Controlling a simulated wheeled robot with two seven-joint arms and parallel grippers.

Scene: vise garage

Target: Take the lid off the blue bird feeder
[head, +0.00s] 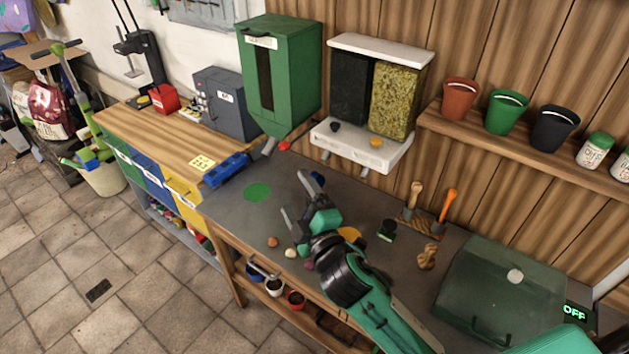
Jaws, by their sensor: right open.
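I cannot make out a blue bird feeder with a lid for certain. A small dark blue thing (318,178) shows just behind my right gripper, mostly hidden, and I cannot tell what it is. My right gripper (295,196) is open over the middle of the grey bench, its fingers pointing to the back left. I see nothing between its fingers. My left gripper is not in view.
A blue vise-like tool (226,169) sits at the grey bench's (228,204) left end, near a green disc (257,192). A green hopper (283,75) and a white two-window dispenser (378,44) hang behind. A green-lidded box (500,290) stands right. Small stones lie near my right gripper.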

